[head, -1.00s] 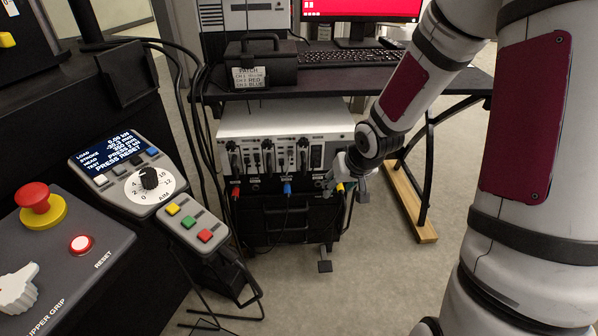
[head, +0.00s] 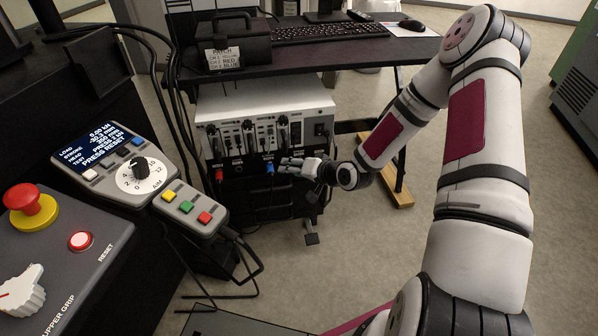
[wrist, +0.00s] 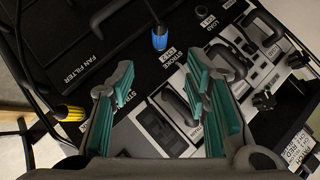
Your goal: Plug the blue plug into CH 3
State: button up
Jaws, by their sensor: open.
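The blue plug (head: 270,168) sits at the front of the white-topped unit, in the middle of its lower row. In the wrist view the blue plug (wrist: 160,40) is beside the label "STROKE CH 2". My gripper (head: 287,166) is open and empty, just right of the blue plug in the head view. In the wrist view the teal pads of my gripper (wrist: 160,80) stand wide apart, with the plug beyond the fingertips. The yellow plug (wrist: 68,113) lies left of the fingers. The CH 3 socket and its label cannot be made out clearly.
The red plug (head: 219,175) is left of the blue one. A box with a patch card (head: 223,58) stands on the desk (head: 345,55) above the unit (head: 265,97). Dark cables hang below the plugs. The control console (head: 120,165) is at left; floor is open at right.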

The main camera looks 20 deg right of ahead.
aim_at(270, 168)
jog(key=b+x, duration=0.3)
jog(key=x, duration=0.8)
jog(key=shift+c, duration=0.3)
grip_shut()
